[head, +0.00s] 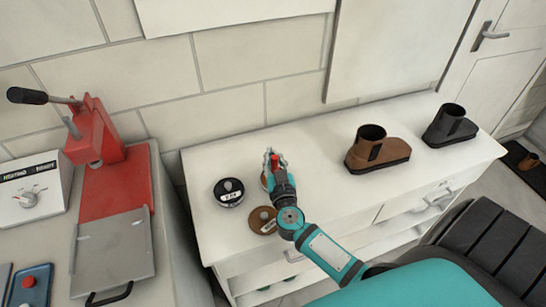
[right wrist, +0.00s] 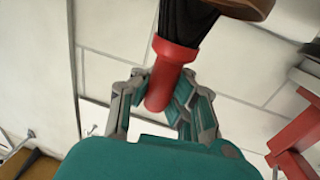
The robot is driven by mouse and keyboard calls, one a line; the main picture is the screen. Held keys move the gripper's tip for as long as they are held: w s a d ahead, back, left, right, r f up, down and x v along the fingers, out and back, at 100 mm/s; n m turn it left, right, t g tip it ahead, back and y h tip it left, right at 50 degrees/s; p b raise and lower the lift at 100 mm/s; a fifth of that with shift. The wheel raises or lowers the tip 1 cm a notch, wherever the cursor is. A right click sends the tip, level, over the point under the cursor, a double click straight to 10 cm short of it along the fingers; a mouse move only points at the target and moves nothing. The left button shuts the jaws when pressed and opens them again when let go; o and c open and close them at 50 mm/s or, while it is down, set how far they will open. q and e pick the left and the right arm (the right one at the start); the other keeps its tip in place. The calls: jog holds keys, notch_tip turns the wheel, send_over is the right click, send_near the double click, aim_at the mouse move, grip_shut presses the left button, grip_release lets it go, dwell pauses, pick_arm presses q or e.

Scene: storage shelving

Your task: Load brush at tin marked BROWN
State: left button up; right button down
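My right gripper (head: 274,160) is over the white cabinet top, shut on a brush with a red handle (head: 275,162). The right wrist view shows the fingers (right wrist: 163,88) around the red handle (right wrist: 168,70), with the black part of the brush (right wrist: 187,28) reaching up to the picture's top edge. A round brown tin (head: 262,221) with a pale label is just left of my right forearm. A black tin (head: 228,194) with a white label is further left. Another brownish round thing (head: 264,181) is mostly hidden behind the gripper. The lettering is too small to read. My left gripper is out of view.
A brown boot (head: 378,150) and a black boot (head: 450,128) stand at the right of the white cabinet top (head: 320,175). A red press (head: 110,175) and a dial box (head: 30,192) occupy the left bench. The wall is close behind.

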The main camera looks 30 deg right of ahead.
jog(key=shift+f+b, duration=0.3)
jog(key=shift+f, duration=0.2)
dwell(0.4)
jog(key=shift+s+f+p, duration=0.1)
jog(key=shift+f+p, duration=0.15)
jog(key=shift+p, duration=0.15)
dwell(1.6)
notch_tip(320, 180, up, 8)
jog(key=p, duration=0.9)
jog(key=shift+f, duration=0.25)
dwell(0.6)
